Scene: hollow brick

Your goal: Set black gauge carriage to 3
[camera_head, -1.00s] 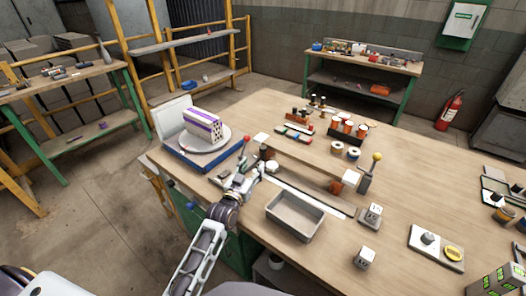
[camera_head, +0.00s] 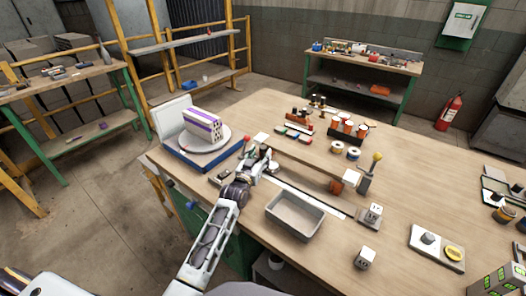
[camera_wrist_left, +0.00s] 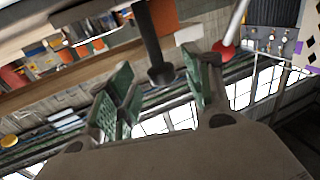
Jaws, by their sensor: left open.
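A long dark rail with a pale scale strip (camera_head: 322,207) lies on the bench behind the grey tray. My left gripper (camera_head: 264,163) is at the left end of this rail in the head view, open, and partly hides what stands there. In the left wrist view a black post with a flared round end (camera_wrist_left: 160,72) shows between the spread fingers of my left gripper (camera_wrist_left: 160,88). It looks like the black carriage's knob; I cannot tell whether the fingers touch it. The scale marks are too small to read. My right gripper is not in view.
A red-knobbed lever (camera_head: 246,140) stands just left of my left gripper. A yellow-knobbed lever (camera_head: 373,168) and an orange block (camera_head: 337,187) stand near the rail's right end. The grey tray (camera_head: 294,216) lies in front. The turntable (camera_head: 209,143) is at left.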

